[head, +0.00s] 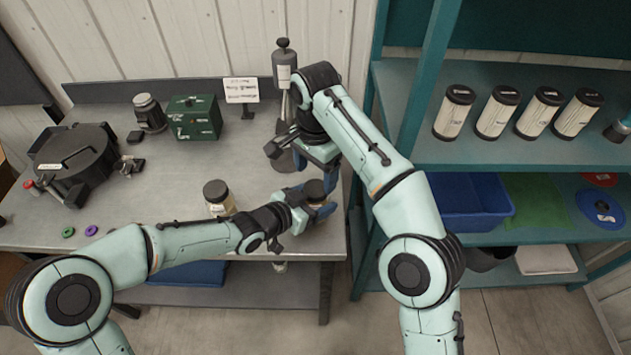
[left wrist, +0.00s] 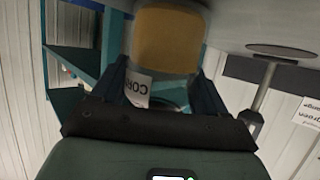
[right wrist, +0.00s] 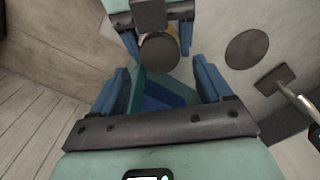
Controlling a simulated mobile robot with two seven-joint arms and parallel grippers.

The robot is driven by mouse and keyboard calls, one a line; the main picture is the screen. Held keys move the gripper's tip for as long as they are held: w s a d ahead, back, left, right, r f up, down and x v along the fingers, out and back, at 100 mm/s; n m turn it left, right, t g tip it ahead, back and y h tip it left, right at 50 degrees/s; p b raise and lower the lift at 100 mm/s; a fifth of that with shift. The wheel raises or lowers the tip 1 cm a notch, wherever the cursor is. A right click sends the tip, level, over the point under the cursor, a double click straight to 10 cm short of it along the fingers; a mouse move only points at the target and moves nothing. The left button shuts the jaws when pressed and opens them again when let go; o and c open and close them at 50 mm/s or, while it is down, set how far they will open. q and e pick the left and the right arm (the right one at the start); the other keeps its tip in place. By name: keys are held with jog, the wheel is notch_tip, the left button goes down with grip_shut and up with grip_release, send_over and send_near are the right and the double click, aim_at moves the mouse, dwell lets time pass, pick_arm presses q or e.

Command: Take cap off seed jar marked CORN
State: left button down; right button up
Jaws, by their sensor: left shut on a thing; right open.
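The CORN jar (left wrist: 168,42) shows yellow contents and a white label (left wrist: 137,90) reading "COR", partly cut off, in the left wrist view. My left gripper (head: 318,198) is shut on it near the right front corner of the bench. The jar's dark round cap (right wrist: 159,53) is on it in the right wrist view. My right gripper (right wrist: 158,82) is open and empty, with the cap just beyond its fingertips, between them in the picture. In the head view it is close above the jar, which is mostly hidden by the grippers.
A second dark-capped jar (head: 217,197) stands left of my left gripper. The bench (head: 150,190) also carries a black round seed meter (head: 75,158), a green box (head: 194,118) and small colored rings. A teal shelf (head: 465,160) with several white canisters stands on the right.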

aim_at(316, 188)
jog(key=shift+f, duration=2.15)
jog(key=c, duration=1.1)
jog(key=shift+o, duration=0.2)
jog(key=n, duration=0.6)
jog(key=shift+n, duration=0.4)
jog(key=o, duration=1.2)
jog(key=shift+c, duration=0.2)
